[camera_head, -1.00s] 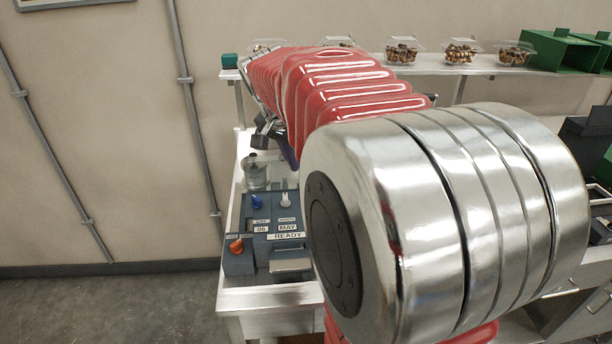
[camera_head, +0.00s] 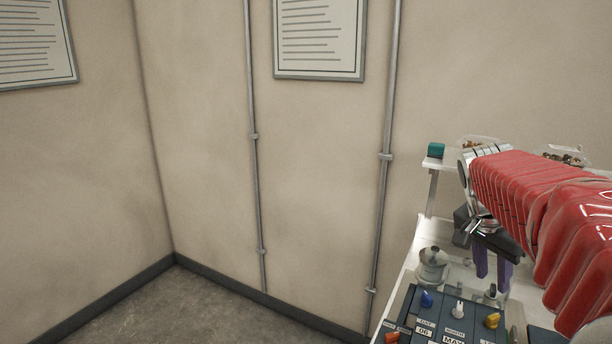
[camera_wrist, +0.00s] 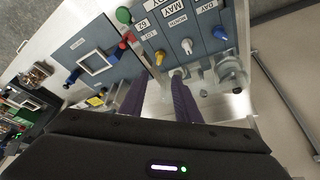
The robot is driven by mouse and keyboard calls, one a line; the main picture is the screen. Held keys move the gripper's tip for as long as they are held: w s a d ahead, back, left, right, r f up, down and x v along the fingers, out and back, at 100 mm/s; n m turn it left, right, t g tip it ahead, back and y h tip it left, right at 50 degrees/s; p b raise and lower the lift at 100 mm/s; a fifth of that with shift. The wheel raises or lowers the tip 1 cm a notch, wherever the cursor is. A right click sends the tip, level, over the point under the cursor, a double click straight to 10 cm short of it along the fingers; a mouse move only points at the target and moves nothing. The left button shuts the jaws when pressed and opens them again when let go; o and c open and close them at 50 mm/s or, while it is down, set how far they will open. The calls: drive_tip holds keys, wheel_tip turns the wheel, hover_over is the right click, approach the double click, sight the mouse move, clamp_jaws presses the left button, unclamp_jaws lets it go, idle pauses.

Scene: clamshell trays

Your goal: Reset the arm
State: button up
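My red ribbed arm reaches in from the right of the head view. My gripper (camera_head: 492,275) hangs from its end with two purple fingers pointing down, above the white bench near the dial panel. In the wrist view, my gripper (camera_wrist: 160,95) shows both fingers apart, with nothing seen between them. The gripper is open and empty. The fingertips appear above the bench beside the panel; whether they touch anything cannot be told.
The blue-grey dial panel (camera_head: 455,317) has blue, white and yellow knobs. A shelf behind holds clear trays (camera_head: 562,157) and a teal block (camera_head: 435,150). Floor at left is clear.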

drive_tip(key=s+a+f+n+t+y, duration=0.2)
drive_tip(key=s+a+n, duration=0.5)
drive_tip(key=a, duration=0.5)
drive_tip(key=s+a+f+n+t+y, duration=0.2)
drive_tip(key=s+a+f+n, duration=0.3)
drive_tip(key=a, duration=0.8)
drive_tip(key=s+n, duration=0.2)
drive_tip(key=shift+s+a+f, duration=0.15)
drive_tip(key=shift+s+a, duration=0.15)
drive_tip(key=shift+s, duration=0.1)
drive_tip(key=shift+d, duration=0.1)
